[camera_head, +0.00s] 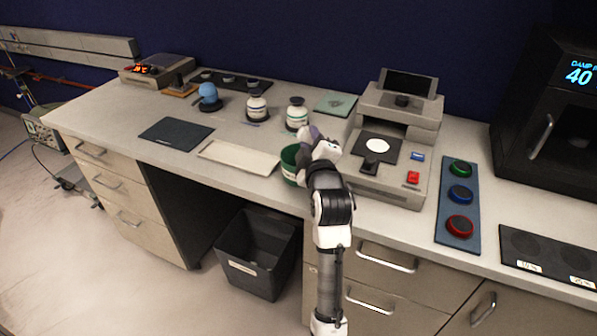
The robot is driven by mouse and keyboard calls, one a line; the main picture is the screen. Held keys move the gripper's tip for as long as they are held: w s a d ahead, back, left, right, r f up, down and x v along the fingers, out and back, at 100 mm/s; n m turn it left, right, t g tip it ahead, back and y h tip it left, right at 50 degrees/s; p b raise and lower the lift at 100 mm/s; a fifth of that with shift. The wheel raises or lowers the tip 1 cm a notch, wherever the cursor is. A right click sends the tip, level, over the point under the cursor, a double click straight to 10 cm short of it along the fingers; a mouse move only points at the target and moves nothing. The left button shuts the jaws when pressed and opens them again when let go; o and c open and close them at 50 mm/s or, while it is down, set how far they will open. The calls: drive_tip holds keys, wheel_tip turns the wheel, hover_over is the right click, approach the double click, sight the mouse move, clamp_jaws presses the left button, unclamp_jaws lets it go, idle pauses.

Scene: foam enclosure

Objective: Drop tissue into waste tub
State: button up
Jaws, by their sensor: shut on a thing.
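My gripper (316,143) is over the front of the counter, just right of and partly in front of a green round tub (288,163). My wrist hides the tub's right side. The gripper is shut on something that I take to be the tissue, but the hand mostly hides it. A small purple-grey patch shows at the gripper's far side, and I cannot tell if it is the tissue. A black open bin (257,265) with a label stands on the floor under the counter. I cannot tell which container is the waste tub.
A pale flat board (238,157) lies left of the green tub, with a dark mat (176,134) beyond it. Two white jars (296,115) stand behind. A grey machine (391,150) stands close on the right. A panel with coloured knobs (459,200) lies farther right.

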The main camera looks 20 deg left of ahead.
drive_tip(key=o, duration=1)
drive_tip(key=shift+s+d, duration=0.3)
drive_tip(key=shift+s, duration=0.15)
drive_tip(key=p+v, duration=0.5)
drive_tip(key=v, duration=0.7)
drive_tip(key=shift+s+d, duration=0.1)
drive_tip(key=shift+s, duration=0.25)
